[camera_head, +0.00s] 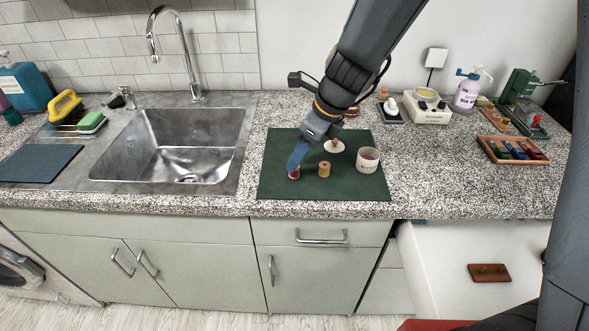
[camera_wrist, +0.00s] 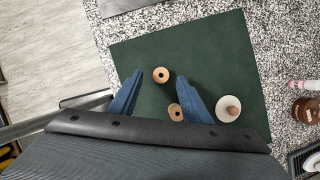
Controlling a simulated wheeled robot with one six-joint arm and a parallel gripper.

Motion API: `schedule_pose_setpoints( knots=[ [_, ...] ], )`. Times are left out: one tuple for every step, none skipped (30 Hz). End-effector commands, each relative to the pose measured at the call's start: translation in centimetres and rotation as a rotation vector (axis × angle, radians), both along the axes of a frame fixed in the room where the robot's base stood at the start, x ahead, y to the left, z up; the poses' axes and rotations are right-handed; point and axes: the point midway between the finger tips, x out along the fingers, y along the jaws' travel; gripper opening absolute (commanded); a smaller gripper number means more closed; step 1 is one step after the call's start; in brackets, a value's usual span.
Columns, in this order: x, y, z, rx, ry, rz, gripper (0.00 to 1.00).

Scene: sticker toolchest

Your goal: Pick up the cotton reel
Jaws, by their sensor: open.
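Two small reels stand on the dark green mat (camera_head: 275,185). One has red sides (camera_head: 294,175) and is partly hidden by my gripper (camera_head: 296,162) in the head view. The other is wooden with yellowish sides (camera_head: 324,169), just to its right. From above, the wrist view shows the round pale end of the first reel (camera_wrist: 161,74) between my gripper's fingertips (camera_wrist: 158,73) in the picture. The second reel's top (camera_wrist: 175,112) shows closer to the right finger, partly covered. My gripper is open and empty, above the mat; I cannot tell its exact height.
A white mushroom-shaped piece with a wooden knob (camera_head: 334,147) and a pale cup (camera_head: 368,160) share the mat. A sink (camera_head: 165,145) lies to the left. A white scale-like device (camera_head: 427,107) and a rack (camera_head: 512,150) stand right.

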Motion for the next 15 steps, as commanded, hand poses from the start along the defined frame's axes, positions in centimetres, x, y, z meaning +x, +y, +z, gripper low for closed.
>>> schedule_pose_setpoints(
  knots=[
    [0.1,0.1,-0.8,-0.001,0.003,-0.001,0.44],
    [0.1,0.1,-1.3,-0.001,0.004,-0.001,0.44],
    [0.2,0.2,-1.8,-0.001,0.004,-0.001,0.44],
    [0.3,0.3,-2.2,-0.002,0.004,-0.001,0.44],
    [0.4,0.5,-2.6,-0.001,0.003,0.000,0.44],
    [0.5,0.6,-2.9,-0.001,0.002,-0.001,0.44],
    [0.5,0.7,-3.1,0.000,0.002,-0.001,0.44],
    [0.6,0.8,-3.3,-0.001,0.001,-0.001,0.44],
    [0.6,0.8,-3.5,-0.001,0.001,-0.001,0.44],
    [0.6,0.9,-3.6,-0.001,0.001,-0.001,0.44],
    [0.7,0.9,-3.6,-0.001,0.000,-0.001,0.44],
    [0.7,0.9,-3.7,-0.001,0.000,-0.001,0.44],
    [0.7,0.9,-3.7,0.000,-0.001,-0.001,0.44],
    [0.7,0.9,-3.6,0.000,-0.001,-0.001,0.44],
    [0.7,0.9,-3.6,0.000,-0.001,-0.001,0.44]
  ],
)
